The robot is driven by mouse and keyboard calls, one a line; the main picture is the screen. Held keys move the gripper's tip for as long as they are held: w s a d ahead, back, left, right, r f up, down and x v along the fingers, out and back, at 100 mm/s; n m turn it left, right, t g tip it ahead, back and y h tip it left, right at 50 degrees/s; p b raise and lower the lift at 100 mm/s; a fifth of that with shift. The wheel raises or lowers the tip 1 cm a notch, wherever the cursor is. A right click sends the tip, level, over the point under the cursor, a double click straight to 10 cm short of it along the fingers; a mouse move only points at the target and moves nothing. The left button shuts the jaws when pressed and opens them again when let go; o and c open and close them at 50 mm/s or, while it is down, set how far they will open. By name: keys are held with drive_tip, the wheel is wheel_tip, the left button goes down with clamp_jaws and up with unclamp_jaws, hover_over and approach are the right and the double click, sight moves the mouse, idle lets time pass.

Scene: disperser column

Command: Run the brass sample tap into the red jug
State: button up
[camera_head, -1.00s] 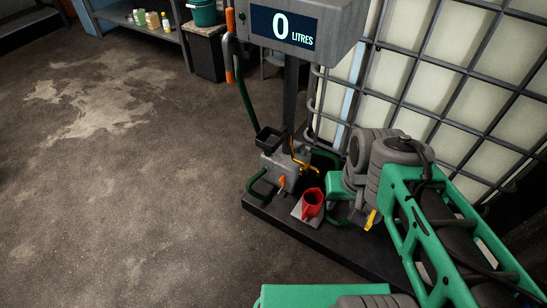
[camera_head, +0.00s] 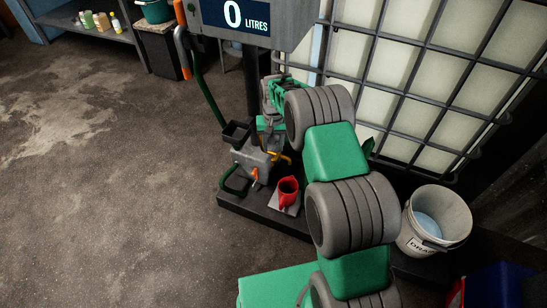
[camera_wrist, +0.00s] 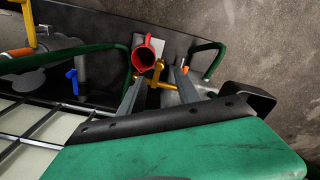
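The red jug (camera_head: 288,190) stands upright on a pale plate (camera_head: 278,204) at the column's base; the wrist view looks into its open top (camera_wrist: 146,50). A bent brass pipe, likely the sample tap (camera_head: 284,157), comes from the grey block beside the jug; in the wrist view its brass part (camera_wrist: 156,80) lies close to the jug's rim. My gripper (camera_wrist: 158,78) is open, with its grey fingers apart and the brass part seen between them. No contact is clear. In the head view my arm reaches behind the jug, and the fingers cannot be made out.
The display (camera_head: 240,16) reads 0 LITRES. An orange lever (camera_head: 255,173) is on the grey block. The wrist view shows a blue handle (camera_wrist: 72,80) and green hoses (camera_wrist: 100,47). A white bucket (camera_head: 436,220) stands at right, a caged tank (camera_head: 420,70) behind. Floor at left is clear.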

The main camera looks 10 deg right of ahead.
sight(273, 158)
wheel_tip(273, 158, down, 7)
drive_tip(key=shift+b, duration=0.55)
clamp_jaws()
